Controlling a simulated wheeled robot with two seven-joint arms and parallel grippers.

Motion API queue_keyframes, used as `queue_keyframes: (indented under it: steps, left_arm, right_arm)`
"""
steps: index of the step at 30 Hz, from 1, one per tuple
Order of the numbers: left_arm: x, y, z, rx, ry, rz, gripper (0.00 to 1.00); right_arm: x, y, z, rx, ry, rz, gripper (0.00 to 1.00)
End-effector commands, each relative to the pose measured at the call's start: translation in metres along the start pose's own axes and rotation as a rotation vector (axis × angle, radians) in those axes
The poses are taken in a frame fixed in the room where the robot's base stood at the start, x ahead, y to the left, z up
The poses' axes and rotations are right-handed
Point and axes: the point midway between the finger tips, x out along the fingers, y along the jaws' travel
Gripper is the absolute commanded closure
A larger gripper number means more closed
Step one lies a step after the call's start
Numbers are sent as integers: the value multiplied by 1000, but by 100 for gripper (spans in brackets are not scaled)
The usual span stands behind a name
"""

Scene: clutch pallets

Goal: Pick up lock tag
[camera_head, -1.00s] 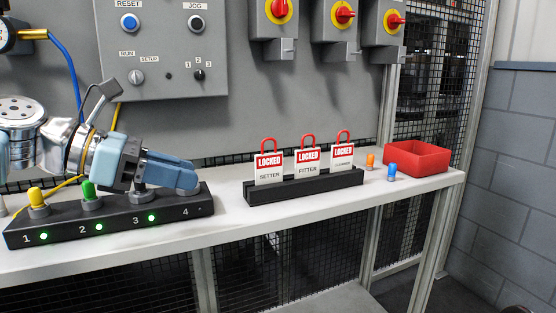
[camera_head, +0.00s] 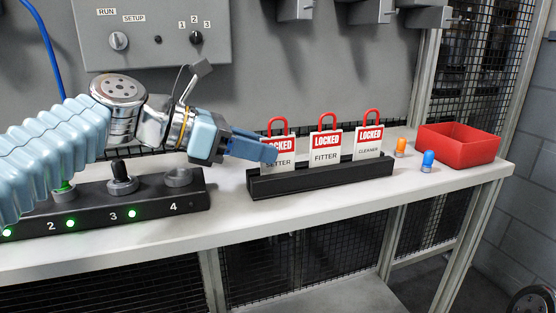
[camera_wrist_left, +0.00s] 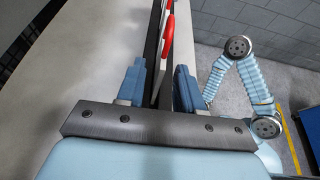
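Three white lock tags with red LOCKED headers and red shackles stand upright in a black rack (camera_head: 322,180): the SETTER tag (camera_head: 281,167) at left, the FITTER tag (camera_head: 326,148) in the middle, the CLEANER tag (camera_head: 369,144) at right. My left gripper (camera_head: 262,146) is at the SETTER tag, with one finger in front of it, covering part of its header. In the left wrist view the fingers (camera_wrist_left: 160,75) are apart, with the rack and a red shackle (camera_wrist_left: 169,30) showing between them. Contact with the tag cannot be told. My right gripper is not in view.
A black numbered block (camera_head: 130,210) with green lights stands left, under my left arm. A grey control panel (camera_head: 150,40) is behind.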

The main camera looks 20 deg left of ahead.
Motion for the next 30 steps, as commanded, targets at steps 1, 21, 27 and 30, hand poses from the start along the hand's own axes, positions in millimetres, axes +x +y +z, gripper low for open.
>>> queue_keyframes:
  steps: [1,21,27,30]
  left_arm:
    - [8,0,-1,-1,2,-4,64]
    - [47,0,-1,0,1,0,87]
    - [47,0,-1,0,1,0,100]
    - [47,0,-1,0,1,0,100]
  right_arm:
    - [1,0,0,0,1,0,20]
    - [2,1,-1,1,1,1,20]
    - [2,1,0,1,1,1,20]
    - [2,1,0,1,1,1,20]
